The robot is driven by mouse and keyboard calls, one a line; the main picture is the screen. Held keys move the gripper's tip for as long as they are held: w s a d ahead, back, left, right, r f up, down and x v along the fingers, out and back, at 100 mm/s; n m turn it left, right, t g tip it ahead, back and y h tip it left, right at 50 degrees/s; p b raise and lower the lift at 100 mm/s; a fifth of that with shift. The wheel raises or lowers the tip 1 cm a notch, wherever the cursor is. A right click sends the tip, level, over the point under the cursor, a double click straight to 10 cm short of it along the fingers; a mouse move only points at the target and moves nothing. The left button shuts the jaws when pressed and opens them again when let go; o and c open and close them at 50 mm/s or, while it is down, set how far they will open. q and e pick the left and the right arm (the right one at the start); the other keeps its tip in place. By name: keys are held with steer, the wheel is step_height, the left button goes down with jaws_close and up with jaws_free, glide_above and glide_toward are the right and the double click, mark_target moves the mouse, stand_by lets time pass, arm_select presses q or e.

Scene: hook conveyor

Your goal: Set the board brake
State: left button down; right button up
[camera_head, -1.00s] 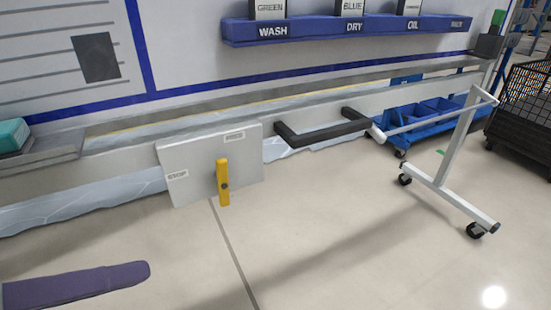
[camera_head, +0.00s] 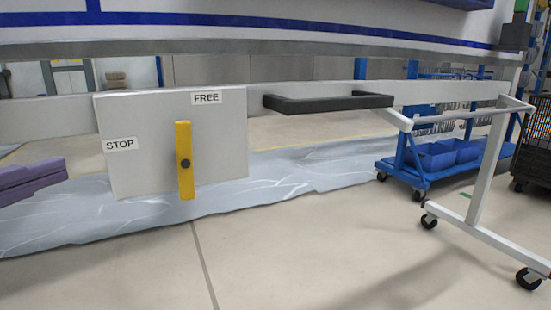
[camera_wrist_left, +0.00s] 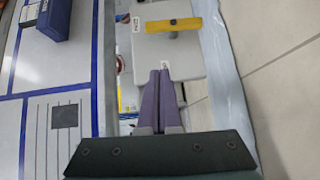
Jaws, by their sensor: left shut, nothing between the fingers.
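The brake plate (camera_head: 135,170) is a light grey panel on the rail under the board. A yellow lever (camera_head: 184,140) turns on a dark pivot at its lower middle and stands upright. Its upper end is just below and left of the FREE label (camera_head: 206,97); the STOP label (camera_head: 120,144) is at the plate's left edge. My left gripper (camera_head: 60,169) has purple fingers and is left of the plate, apart from the lever. In the left wrist view the fingers (camera_wrist_left: 160,75) are shut and empty, pointing toward the plate, with the lever (camera_wrist_left: 185,24) beyond them. My right gripper is not in view.
A black handle (camera_head: 330,103) sticks out from the rail right of the plate. A white wheeled frame (camera_head: 485,170) stands at the right, with a blue cart (camera_head: 435,160) behind it. A grey-blue sheet (camera_head: 80,215) lies on the floor below. The floor in front is open.

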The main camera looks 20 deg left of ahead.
arm_select(q)
steer(key=shift+s, duration=0.1)
steer(key=shift+r, duration=0.1)
steer(key=p, duration=0.5)
glide_toward(185, 162)
steer(key=w+a+r, duration=0.2)
steer(key=a+r, duration=0.2)
steer(key=a, duration=0.1)
steer(key=w+d, duration=0.1)
steer(key=w+d+f, duration=0.1)
steer(key=w, duration=0.1)
steer(key=shift+w, duration=0.2)
steer(key=shift+w+d, duration=0.35)
steer(key=shift+d, duration=0.05)
